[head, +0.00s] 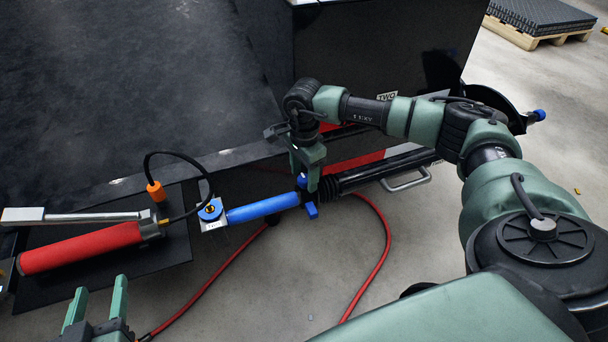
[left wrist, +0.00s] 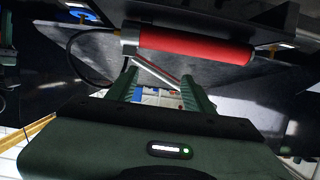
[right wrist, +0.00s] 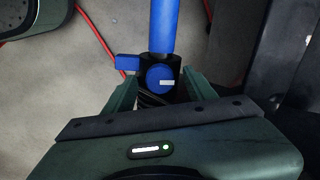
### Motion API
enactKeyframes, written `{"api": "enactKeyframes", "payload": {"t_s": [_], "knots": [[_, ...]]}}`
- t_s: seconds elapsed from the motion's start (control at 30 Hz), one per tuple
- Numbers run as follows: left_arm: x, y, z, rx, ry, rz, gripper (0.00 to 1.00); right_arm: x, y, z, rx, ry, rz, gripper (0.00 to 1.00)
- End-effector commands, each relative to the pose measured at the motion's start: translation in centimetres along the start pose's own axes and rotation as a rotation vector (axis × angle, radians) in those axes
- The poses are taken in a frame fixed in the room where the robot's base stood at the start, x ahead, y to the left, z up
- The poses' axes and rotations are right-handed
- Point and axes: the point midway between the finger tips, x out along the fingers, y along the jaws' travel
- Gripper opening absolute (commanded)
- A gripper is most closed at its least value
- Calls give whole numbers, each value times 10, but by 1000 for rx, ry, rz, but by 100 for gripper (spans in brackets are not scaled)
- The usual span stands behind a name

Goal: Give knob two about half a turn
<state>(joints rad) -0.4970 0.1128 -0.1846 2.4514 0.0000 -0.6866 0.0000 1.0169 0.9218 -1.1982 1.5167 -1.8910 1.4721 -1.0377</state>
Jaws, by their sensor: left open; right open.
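A round blue knob (right wrist: 159,79) with a white mark sits on a black collar at the end of a blue tube (right wrist: 164,25). In the head view the knob (head: 302,181) is partly hidden by my right gripper (head: 308,178). That gripper points down over it and is open; in the right wrist view the knob lies between its fingers, contact unclear. No number is readable on the knob. A plate reading TWO (head: 387,96) is on the dark frame behind my right arm. My left gripper (head: 97,292) is open and empty at the lower left.
A red cylinder pump (head: 80,248) with a grey handle lies on a black plate at left. A blue round part (head: 210,210) is at the tube's left end. A red hose (head: 388,240) crosses the floor. Another blue knob (head: 540,115) is at far right. The dark frame rises behind.

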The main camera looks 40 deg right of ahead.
Motion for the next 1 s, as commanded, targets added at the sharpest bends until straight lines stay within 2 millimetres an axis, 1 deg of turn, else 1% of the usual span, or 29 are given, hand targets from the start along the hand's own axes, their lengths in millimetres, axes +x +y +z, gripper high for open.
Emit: {"api": "enactKeyframes", "payload": {"t_s": [0.17,0.2,0.27,0.3,0.37,0.5,0.57,0.67,0.8,0.9,1.0], "knots": [[0,0,0,0,0,0,52,0,0,0,0,0,0,56],[0,0,0,0,0,0,52,0,0,0,0,0,1,44],[0,0,0,0,0,0,52,0,0,0,0,0,1,28],[0,0,0,0,0,0,52,0,0,0,0,0,1,17],[0,0,0,0,-1,0,52,0,0,0,0,0,0,0],[0,0,0,0,-4,0,52,-1,0,0,9,0,1,0],[-2,-1,5,0,-36,-2,52,-1,0,0,31,0,1,0],[-8,-4,27,-1,-150,-8,52,-2,0,0,106,0,2,0],[-24,-9,62,-2,-332,-20,52,-3,0,0,244,1,2,0],[-37,-11,82,-3,-440,-26,52,-2,0,0,327,0,2,0],[-46,-13,95,-5,-513,-30,52,-1,0,0,383,0,2,0]]}}
